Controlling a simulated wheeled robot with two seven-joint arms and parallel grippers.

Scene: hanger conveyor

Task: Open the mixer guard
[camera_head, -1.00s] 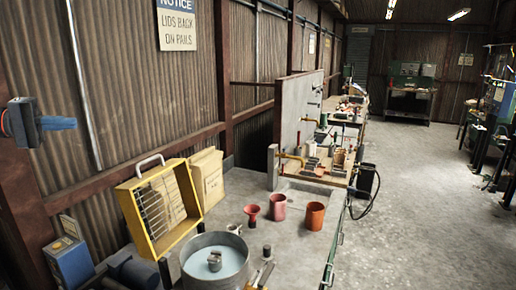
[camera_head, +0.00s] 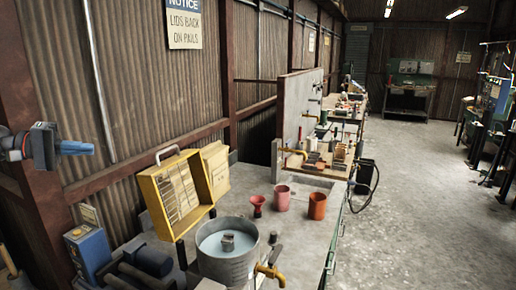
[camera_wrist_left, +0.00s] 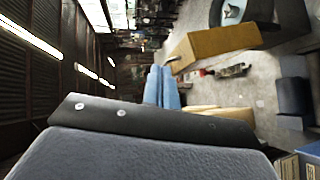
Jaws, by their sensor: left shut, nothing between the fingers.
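The mixer guard (camera_head: 147,193) is a yellow frame with thin bars and a pale handle on its top edge. It stands raised and tilted behind the round grey mixer pot (camera_head: 228,266), whose mouth is uncovered and shows pale blue liquid and a grey block. My left gripper (camera_head: 92,149) is at the left, shut and empty, with blue fingers. It is left of the guard, higher in the picture and apart from it. In the left wrist view the blue fingertips (camera_wrist_left: 162,70) point toward the yellow guard (camera_wrist_left: 222,41), with the pot (camera_wrist_left: 232,12) beyond. My right gripper is out of view.
A red funnel (camera_head: 257,203), a pink cup (camera_head: 282,198) and an orange cup (camera_head: 317,206) stand right of the guard. A brass tap (camera_head: 270,272) juts from the pot. A blue box (camera_head: 88,252) is at lower left. A rusty post (camera_head: 37,120) stands behind my gripper.

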